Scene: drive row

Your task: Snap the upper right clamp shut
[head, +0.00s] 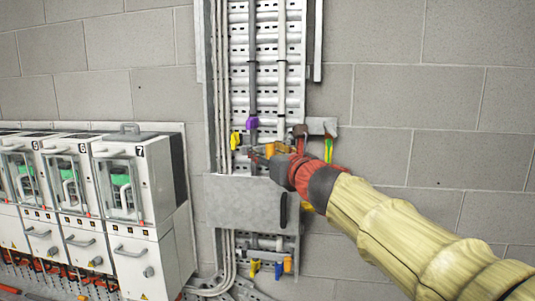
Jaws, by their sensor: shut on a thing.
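The orange upper right clamp (270,150) sits low on the upper part of the cable ladder, by the pale right-hand cable. My gripper (262,153) reaches in from the lower right, with its fingers at this clamp and closed on it. The fingers and wrist hide part of the clamp, so I cannot tell whether its latch is closed. A purple clamp (252,123) is on the dark cable up and to the left. A yellow clamp (235,140) is at the left edge of the ladder.
A grey cover plate (240,203) crosses the ladder just below my gripper. More coloured clamps, including a blue one (278,269), are below it. A grey bracket (322,126) with a green-yellow wire is close right. Drive cabinets (140,210) stand at left.

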